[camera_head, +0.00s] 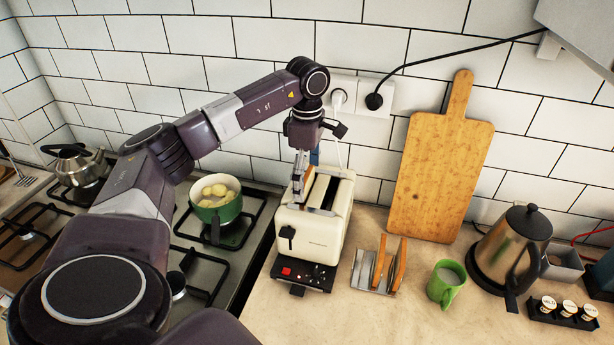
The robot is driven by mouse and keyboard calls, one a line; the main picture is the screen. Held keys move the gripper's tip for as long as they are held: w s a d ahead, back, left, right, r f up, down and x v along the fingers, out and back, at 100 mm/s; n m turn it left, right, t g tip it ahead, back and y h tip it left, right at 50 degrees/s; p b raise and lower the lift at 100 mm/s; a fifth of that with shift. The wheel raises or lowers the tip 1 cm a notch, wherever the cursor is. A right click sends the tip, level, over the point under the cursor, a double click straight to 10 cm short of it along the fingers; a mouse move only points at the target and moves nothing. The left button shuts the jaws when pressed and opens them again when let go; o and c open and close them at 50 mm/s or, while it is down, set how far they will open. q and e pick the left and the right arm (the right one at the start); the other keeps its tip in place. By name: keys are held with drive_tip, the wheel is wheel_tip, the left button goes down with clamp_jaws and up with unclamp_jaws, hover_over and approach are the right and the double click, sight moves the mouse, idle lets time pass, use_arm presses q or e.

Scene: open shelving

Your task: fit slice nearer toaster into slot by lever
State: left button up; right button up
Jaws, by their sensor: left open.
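The cream toaster (318,236) stands on the counter right of the stove, with dark slots in its top and a black lever (287,233) on its front. A metal rack (361,277) right of it holds two upright bread slices. The slice nearer the toaster (379,263) and the farther slice (399,266) stand apart, side by side. My left gripper (303,198) is open and points down over the toaster's top, at its left part. It partly hides the slots there. I cannot tell whether the fingertips touch the toaster. My right gripper is not in view.
A wooden board (437,185) leans on the wall behind the rack. A green mug (445,284), a kettle (510,250) and small jars (566,308) stand to the right. A green pot (217,208) sits on the stove. The counter in front of the rack is clear.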

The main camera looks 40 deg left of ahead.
use_arm(q)
drive_tip(key=shift+r, duration=0.5)
wheel_tip(320, 180, up, 5)
drive_tip(key=shift+w+r+b, duration=0.1)
drive_tip(key=shift+b, duration=0.9)
wheel_tip(320, 180, up, 5)
drive_tip(key=shift+f+p, duration=0.1)
drive_tip(key=shift+p, duration=0.25)
drive_tip(key=shift+r, duration=0.7)
